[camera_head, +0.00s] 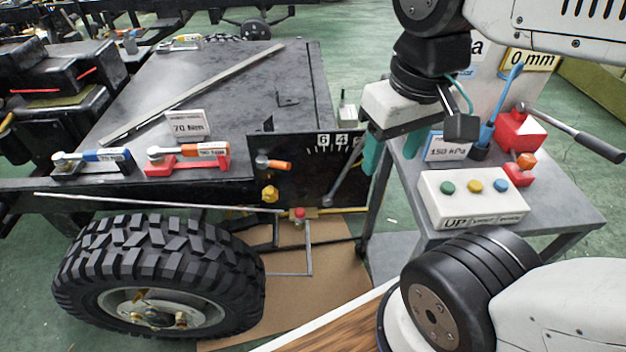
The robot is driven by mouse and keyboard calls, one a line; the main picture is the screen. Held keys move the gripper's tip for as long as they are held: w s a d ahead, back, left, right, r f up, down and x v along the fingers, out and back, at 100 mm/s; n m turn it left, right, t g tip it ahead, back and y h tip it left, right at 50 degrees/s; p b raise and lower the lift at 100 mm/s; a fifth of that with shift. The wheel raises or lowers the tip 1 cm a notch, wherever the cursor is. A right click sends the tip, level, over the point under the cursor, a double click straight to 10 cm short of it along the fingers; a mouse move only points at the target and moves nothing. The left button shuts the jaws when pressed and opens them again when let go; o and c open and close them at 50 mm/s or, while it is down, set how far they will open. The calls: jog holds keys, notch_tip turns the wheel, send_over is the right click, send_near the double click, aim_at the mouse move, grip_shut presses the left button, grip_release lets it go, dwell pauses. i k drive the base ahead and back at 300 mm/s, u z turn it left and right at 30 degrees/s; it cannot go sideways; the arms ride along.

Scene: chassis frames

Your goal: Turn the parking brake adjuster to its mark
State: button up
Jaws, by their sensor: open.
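A black upright panel (300,180) at the frame's side carries a white scale with the numerals 6 and 4. My gripper covers the right end of this scale. A grey lever (340,186) slants up to the right across the panel, its upper end near my gripper. An orange-handled lever (274,164) and a yellow knob (270,194) sit at the panel's left. I cannot tell which part is the parking brake adjuster. My gripper (391,155) is open, its teal fingers pointing down at the panel's right edge. Nothing shows between the fingers.
A grey cart (565,205) at the right carries a white button box (473,198), a 150 kPa sign (446,147) and red tools. Torque wrenches lie on the dark chassis (230,90). A large tyre (160,275) fills the lower left. Cardboard (290,290) lies on the floor.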

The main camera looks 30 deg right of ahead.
aim_at(270, 194)
jog(key=k, duration=1)
jog(key=z, duration=0.7)
jog(key=i, duration=0.85)
jog(key=u, duration=0.7)
